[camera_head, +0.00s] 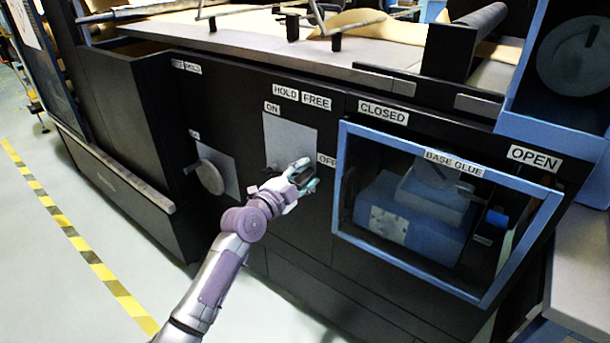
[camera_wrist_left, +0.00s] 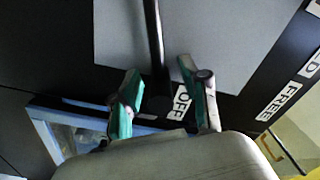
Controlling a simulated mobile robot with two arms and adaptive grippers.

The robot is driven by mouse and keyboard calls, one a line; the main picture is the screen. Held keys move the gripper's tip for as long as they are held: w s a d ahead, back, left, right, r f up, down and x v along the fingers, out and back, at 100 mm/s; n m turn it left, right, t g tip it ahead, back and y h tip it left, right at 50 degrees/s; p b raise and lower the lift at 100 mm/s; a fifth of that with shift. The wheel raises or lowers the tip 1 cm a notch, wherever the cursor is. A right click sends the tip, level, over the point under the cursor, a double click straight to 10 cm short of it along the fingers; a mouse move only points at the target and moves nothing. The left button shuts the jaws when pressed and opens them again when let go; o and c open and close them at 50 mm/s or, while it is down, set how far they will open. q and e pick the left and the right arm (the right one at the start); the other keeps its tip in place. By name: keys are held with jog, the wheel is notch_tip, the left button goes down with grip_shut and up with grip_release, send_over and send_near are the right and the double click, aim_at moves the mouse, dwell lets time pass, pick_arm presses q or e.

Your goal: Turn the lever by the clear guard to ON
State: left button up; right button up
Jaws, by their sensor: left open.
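The lever is a black bar (camera_wrist_left: 154,40) on a grey plate (camera_wrist_left: 225,40). In the wrist view its end reaches between the fingers of my left gripper (camera_wrist_left: 165,95), beside the OFF label (camera_wrist_left: 181,102). The fingers are open, one on each side of the bar; I cannot tell whether they touch it. In the head view my left gripper (camera_head: 303,178) is at the plate's lower right and hides most of the lever. The ON label (camera_head: 271,107) is at the plate's upper left. The clear guard has a blue frame (camera_head: 450,163) and stands right of the plate. My right gripper is not in view.
Another grey plate with a round disc knob (camera_head: 210,177) is to the left. HOLD (camera_head: 285,93) and FREE (camera_head: 316,101) labels sit above the lever plate. A blue machine housing (camera_head: 570,60) is at the right. The floor at left is clear, with a yellow-black stripe (camera_head: 75,238).

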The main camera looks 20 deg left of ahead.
pick_arm(q)
grip_shut()
jog(key=shift+r, duration=0.1)
dwell(0.3)
